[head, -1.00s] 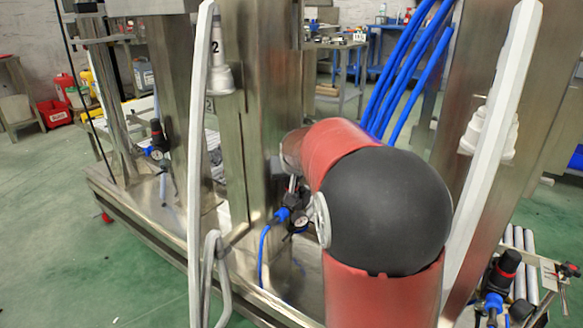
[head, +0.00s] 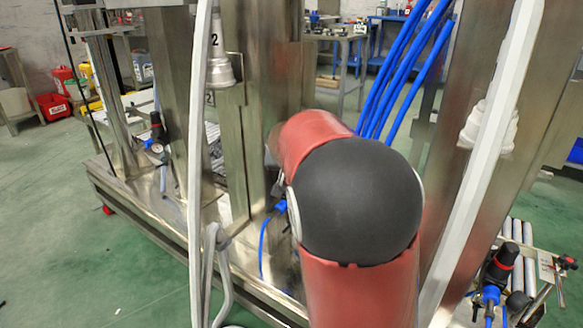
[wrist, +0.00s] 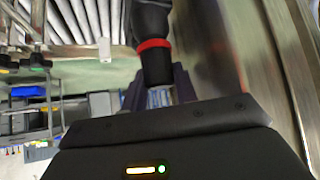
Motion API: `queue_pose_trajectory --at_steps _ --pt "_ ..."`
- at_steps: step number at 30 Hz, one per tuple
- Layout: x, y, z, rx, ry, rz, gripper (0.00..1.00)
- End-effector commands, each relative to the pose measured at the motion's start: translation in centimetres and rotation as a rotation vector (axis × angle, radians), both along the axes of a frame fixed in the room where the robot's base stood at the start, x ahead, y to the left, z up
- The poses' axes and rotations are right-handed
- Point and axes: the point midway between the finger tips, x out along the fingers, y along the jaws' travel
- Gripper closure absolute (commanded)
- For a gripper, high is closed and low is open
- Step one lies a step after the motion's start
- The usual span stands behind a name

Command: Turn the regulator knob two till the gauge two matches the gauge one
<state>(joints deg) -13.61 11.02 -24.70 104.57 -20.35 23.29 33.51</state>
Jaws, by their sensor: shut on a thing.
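In the wrist view, my gripper (wrist: 157,88) is shut on a black regulator knob (wrist: 156,66) with a red ring at its base. A finger lies on each side of the knob. The dark regulator body extends beyond the ring toward the top of the picture. In the head view, my arm hides the gripper, this knob and its gauge; only a blue fitting (head: 280,206) and hose show beside it, near the column with the "2" label (head: 214,41). Another regulator (head: 157,130) with a small gauge (head: 157,148) stands at left. Its reading is too small to tell.
A third regulator (head: 501,268) with a black and red knob stands at lower right. Metal columns, a white post (head: 199,150) and a slanted white post (head: 485,160) flank my arm. Blue hoses (head: 405,75) hang behind it. Green floor is open at left.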

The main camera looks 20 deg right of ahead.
Motion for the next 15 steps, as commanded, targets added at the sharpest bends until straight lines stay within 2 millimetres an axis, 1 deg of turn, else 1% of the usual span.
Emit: queue_pose_trajectory --at_steps 1,2,3,11,15 --pt "0.0 0.0 -0.1 0.000 0.002 -0.001 0.67" --pt "0.0 0.0 -0.1 0.000 0.002 -0.001 0.63" --pt "0.0 0.0 -0.1 0.001 0.002 0.000 0.62" --pt "-0.1 0.1 0.1 0.000 0.001 0.000 0.62" --pt "-0.9 0.6 1.1 0.001 -0.002 0.002 0.62"
